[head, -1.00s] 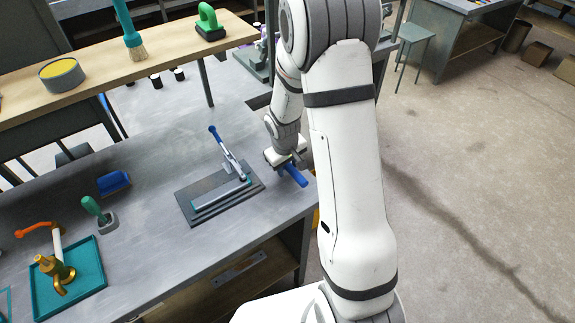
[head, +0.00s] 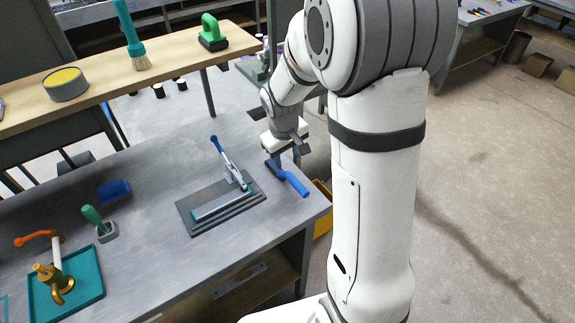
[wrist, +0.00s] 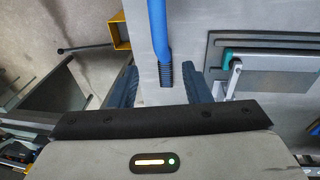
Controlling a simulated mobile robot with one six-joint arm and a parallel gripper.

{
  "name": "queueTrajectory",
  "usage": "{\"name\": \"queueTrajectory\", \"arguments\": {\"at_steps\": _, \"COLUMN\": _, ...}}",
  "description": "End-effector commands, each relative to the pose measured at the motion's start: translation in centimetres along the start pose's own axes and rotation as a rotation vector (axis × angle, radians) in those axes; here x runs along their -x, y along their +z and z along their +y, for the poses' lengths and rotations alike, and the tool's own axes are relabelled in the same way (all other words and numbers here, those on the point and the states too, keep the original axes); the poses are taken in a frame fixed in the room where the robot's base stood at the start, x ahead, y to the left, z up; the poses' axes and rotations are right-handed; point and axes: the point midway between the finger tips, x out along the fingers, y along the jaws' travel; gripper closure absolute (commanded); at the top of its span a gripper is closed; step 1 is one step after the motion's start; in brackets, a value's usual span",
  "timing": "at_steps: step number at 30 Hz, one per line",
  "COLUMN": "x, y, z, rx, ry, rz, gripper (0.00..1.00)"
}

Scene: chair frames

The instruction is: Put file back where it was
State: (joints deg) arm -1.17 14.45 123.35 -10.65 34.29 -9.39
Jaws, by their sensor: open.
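A blue-handled tool (head: 291,180) lies on the grey bench near its right corner. It may be the file; its far end is partly hidden under my gripper. In the wrist view its blue handle (wrist: 157,30) with a black ribbed collar points between my fingers. My gripper (head: 284,155) is just above the tool's far end. In the wrist view my gripper (wrist: 163,90) is open, with one finger on each side of the tool's line and nothing clamped.
A lever tool on a dark plate (head: 192,217) stands left of the blue tool. A green-handled tool (head: 93,215), a blue block (head: 114,191) and a teal tray (head: 88,290) are farther left. A wooden shelf (head: 100,92) runs behind. A yellow bin (head: 322,222) is below the bench edge.

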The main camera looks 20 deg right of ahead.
Motion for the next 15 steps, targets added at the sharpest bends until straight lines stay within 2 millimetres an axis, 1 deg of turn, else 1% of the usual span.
{"name": "queueTrajectory", "arguments": {"at_steps": 1, "x": 0.5, "y": 0.0, "z": 0.0, "rx": 0.0, "ry": 0.0, "rz": 0.001, "gripper": 0.56}}
{"name": "queueTrajectory", "arguments": {"at_steps": 5, "x": 1.6, "y": 0.1, "z": 0.0, "rx": -0.005, "ry": -0.001, "rz": 0.002, "gripper": 0.56}}
{"name": "queueTrajectory", "arguments": {"at_steps": 8, "x": 3.2, "y": 0.9, "z": -0.1, "rx": -0.025, "ry": -0.001, "rz": 0.013, "gripper": 0.56}}
{"name": "queueTrajectory", "arguments": {"at_steps": 11, "x": 5.9, "y": 2.7, "z": -0.4, "rx": -0.069, "ry": -0.003, "rz": 0.034, "gripper": 0.56}}
{"name": "queueTrajectory", "arguments": {"at_steps": 14, "x": 9.0, "y": 5.4, "z": -1.1, "rx": -0.126, "ry": -0.01, "rz": 0.06, "gripper": 0.56}}
{"name": "queueTrajectory", "arguments": {"at_steps": 15, "x": 10.1, "y": 6.6, "z": -1.4, "rx": -0.149, "ry": -0.015, "rz": 0.069, "gripper": 0.56}}
